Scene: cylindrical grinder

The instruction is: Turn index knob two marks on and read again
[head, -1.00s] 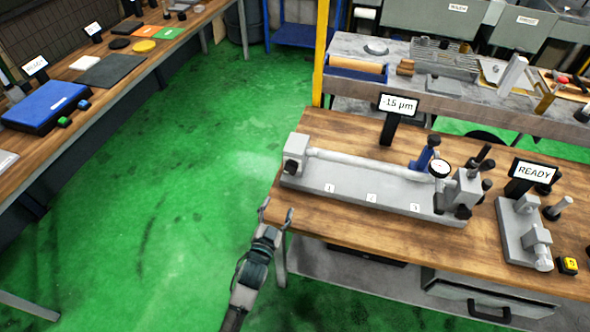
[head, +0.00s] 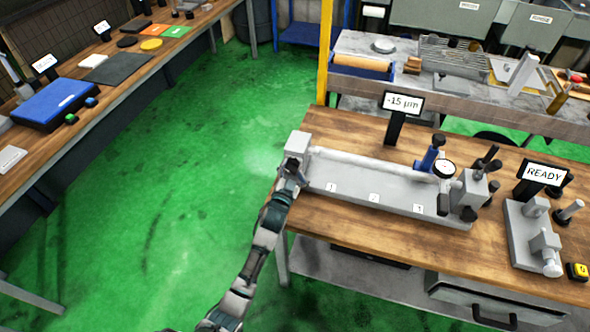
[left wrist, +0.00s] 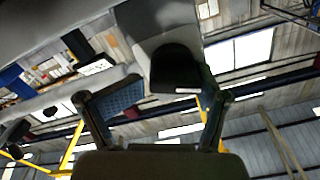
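The index knob (head: 292,165), small and dark, sits on the left end of the grey bench fixture (head: 390,198), which carries a long bar and marks 1 to 3. My left gripper (head: 289,177) is right at the knob and partly covers it. In the left wrist view the dark knob (left wrist: 176,69) shows between and just beyond the spread fingers (left wrist: 157,98); no grip on it shows. The dial gauge (head: 443,169) stands at the bar's right end. The display (head: 403,103) reads -15 µm. My right gripper is out of view.
A READY display (head: 545,174) and a smaller grey fixture (head: 530,238) stand at the right of the wooden bench (head: 360,235). A yellow post (head: 325,50) rises behind the bench. Green floor (head: 160,210) lies open to the left.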

